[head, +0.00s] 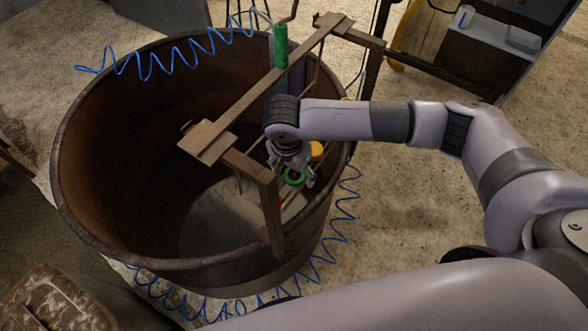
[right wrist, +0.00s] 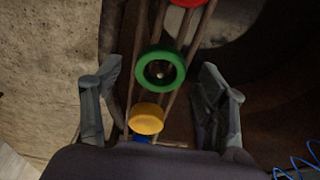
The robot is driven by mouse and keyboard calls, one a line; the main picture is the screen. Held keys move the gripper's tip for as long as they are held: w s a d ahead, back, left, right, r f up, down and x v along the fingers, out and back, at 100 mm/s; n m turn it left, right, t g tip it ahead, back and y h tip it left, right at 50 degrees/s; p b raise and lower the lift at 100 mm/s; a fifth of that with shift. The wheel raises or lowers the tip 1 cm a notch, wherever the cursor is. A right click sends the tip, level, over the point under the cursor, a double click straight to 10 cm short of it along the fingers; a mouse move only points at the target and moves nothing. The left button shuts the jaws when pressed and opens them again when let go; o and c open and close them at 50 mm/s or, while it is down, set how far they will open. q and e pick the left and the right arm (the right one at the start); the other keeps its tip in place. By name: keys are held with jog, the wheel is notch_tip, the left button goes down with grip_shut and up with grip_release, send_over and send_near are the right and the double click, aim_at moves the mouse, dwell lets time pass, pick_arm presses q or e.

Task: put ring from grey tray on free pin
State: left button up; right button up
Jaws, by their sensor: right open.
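My right gripper (head: 291,172) points down at the right side of a big rusty vat, close to a green ring (head: 294,178). In the right wrist view its two fingers (right wrist: 160,72) stand apart, on either side of the green ring (right wrist: 161,70) and clear of it. A small light spot shows in the ring's hole; I cannot tell whether it is a pin tip. A yellow round piece (right wrist: 147,118) lies nearer the palm, with a bit of blue (right wrist: 142,138) by it. A red piece (right wrist: 186,2) is cut by the top edge. I cannot make out a grey tray. My left gripper is not in view.
The vat's rim (head: 75,235) surrounds the work area. A wooden beam (head: 262,95) crosses above it, with a post (head: 271,215) close beside my right gripper. A green cylinder (head: 281,46) stands by the beam. Blue coiled hose (head: 165,62) hangs around the vat.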

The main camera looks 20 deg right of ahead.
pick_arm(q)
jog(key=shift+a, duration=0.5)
